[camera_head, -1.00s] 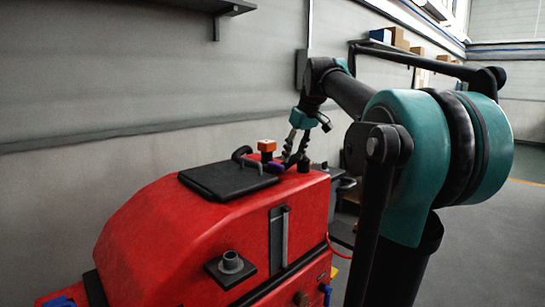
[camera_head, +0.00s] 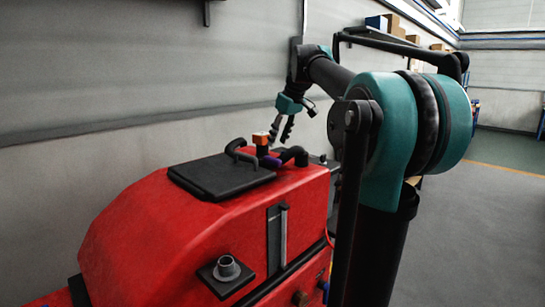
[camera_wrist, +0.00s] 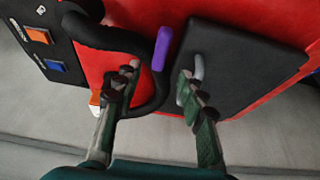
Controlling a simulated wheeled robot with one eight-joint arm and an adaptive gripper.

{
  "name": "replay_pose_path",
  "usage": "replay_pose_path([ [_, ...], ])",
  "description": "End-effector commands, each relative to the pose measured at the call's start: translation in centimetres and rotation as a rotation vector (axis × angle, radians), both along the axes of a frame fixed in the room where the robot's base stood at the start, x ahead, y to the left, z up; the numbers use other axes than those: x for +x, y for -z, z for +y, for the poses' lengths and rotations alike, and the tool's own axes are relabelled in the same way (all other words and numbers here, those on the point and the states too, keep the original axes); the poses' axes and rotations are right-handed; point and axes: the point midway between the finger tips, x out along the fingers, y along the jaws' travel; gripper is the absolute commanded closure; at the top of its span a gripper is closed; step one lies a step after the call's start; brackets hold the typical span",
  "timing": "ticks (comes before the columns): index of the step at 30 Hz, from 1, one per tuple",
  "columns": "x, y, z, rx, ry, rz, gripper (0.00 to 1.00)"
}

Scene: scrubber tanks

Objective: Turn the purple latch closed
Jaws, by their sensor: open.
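The purple latch (camera_head: 270,161) is a small bar at the back edge of the red tank's top, beside the black lid. In the wrist view the purple latch (camera_wrist: 162,48) stands near the lid's edge, by the bend of a black hose. My gripper (camera_head: 280,138) hangs above the tank top, tilted down, apart from the latch. In the wrist view my gripper's fingers (camera_wrist: 158,78) are spread with nothing held between them; the latch shows beyond the gap between the tips.
The black lid (camera_head: 220,177) lies flat on the red tank (camera_head: 150,225). A black hose (camera_head: 294,154) and an orange cap (camera_head: 260,139) rise near the latch. A panel with orange and blue buttons (camera_wrist: 38,35) shows in the wrist view. A grey wall stands behind.

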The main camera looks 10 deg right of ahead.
Motion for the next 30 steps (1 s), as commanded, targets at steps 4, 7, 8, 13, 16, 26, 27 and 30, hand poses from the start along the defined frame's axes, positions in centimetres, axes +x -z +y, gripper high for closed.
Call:
replay_pose_path([
  [4,1.0,2.8,0.7,0.000,-0.001,0.000,0.59],
  [7,1.5,4.3,1.1,0.000,-0.001,0.000,0.59],
  [8,1.6,4.7,1.2,0.000,-0.001,0.000,0.59],
  [13,2.2,6.4,1.6,0.000,0.000,0.000,0.59],
  [16,2.3,6.9,1.7,0.000,0.000,0.000,0.59],
  [26,2.4,7.1,1.7,0.000,0.000,0.000,0.62],
  [27,2.4,7.1,1.7,0.000,0.000,0.000,0.67],
  [30,2.4,7.1,1.7,0.000,0.000,0.000,0.79],
])
